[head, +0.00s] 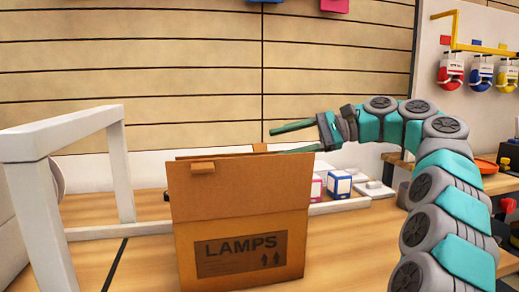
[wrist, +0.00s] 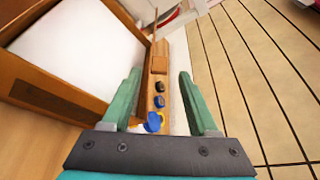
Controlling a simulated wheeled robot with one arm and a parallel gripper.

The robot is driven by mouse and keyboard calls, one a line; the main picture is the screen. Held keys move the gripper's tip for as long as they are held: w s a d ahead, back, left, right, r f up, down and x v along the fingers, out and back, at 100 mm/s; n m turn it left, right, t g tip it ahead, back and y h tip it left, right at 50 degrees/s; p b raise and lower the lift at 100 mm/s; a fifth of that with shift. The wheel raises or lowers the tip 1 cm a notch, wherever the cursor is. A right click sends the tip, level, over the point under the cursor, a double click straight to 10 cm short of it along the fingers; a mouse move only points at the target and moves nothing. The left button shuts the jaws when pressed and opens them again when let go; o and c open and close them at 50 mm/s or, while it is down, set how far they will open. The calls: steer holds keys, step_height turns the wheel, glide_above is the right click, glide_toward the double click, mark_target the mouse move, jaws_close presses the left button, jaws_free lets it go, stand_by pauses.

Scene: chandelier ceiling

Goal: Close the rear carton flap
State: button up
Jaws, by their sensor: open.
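The brown carton (head: 250,250), marked LAMPS, stands on the bench in the head view. Its near flap (head: 240,188) stands up, with a small tab at its upper left. The rear flap (head: 260,148) is mostly hidden behind it; only a thin top edge and a tab show. In the wrist view the carton's rim (wrist: 50,100) surrounds a white interior, and the rear flap's tab (wrist: 158,65) appears between the finger lines. My gripper (head: 273,142) is open and empty above the carton's rear right side. Contact with the flap cannot be told.
A white frame (head: 118,165) stands left of the carton. Small boxes (head: 339,184) sit in a tray at its right. Several small dark, blue and yellow items (wrist: 158,101) lie behind the carton. A slatted wall (head: 200,80) closes off the back.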

mark_target(260, 144)
steer(key=shift+b+x, duration=0.3)
steer(key=shift+x, duration=2.65)
steer(key=shift+f, duration=0.1)
jaws_close()
